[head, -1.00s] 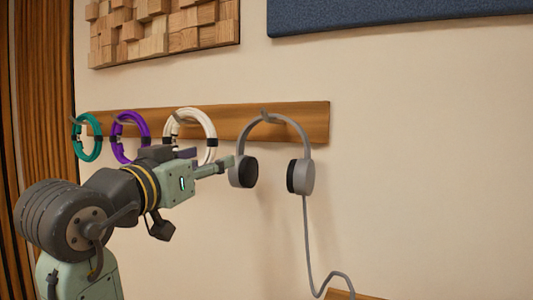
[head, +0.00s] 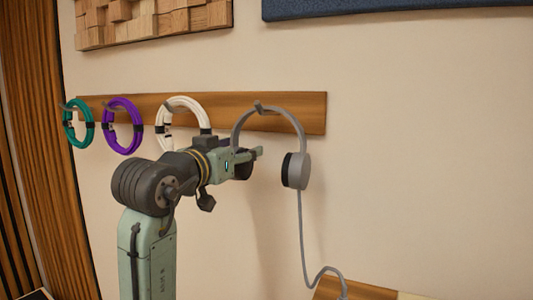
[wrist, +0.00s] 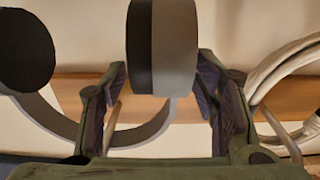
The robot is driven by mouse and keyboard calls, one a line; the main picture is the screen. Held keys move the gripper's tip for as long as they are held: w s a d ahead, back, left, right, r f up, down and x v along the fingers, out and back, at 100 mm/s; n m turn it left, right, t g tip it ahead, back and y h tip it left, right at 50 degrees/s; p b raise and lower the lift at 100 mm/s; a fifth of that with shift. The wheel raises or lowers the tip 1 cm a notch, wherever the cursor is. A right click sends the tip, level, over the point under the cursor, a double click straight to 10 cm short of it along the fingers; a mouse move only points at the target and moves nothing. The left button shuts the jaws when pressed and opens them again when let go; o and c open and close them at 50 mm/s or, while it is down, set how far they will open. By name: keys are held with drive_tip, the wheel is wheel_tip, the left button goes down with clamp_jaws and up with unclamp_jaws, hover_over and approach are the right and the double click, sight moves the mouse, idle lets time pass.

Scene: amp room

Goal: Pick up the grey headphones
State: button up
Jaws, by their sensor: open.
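The grey headphones (head: 297,172) hang by their headband from a hook on the wooden wall rail, with a cord running down from the right ear cup. My gripper (head: 255,153) is at the left ear cup and partly hides it in the head view. In the wrist view my gripper (wrist: 160,82) is open, with one finger on each side of a grey ear cup with a dark pad (wrist: 172,45). Small gaps show between cup and fingers. The headband curves below, and the other dark-padded cup is at upper left.
The wooden rail (head: 315,115) also holds a white cable coil (head: 190,103) close to my gripper, a purple coil (head: 108,140) and a teal coil (head: 68,130). A wooden surface (head: 350,290) is below the headphones. The wall to the right is bare.

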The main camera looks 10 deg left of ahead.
drive_tip(key=shift+w, duration=0.3)
drive_tip(key=shift+c, duration=0.4)
clamp_jaws()
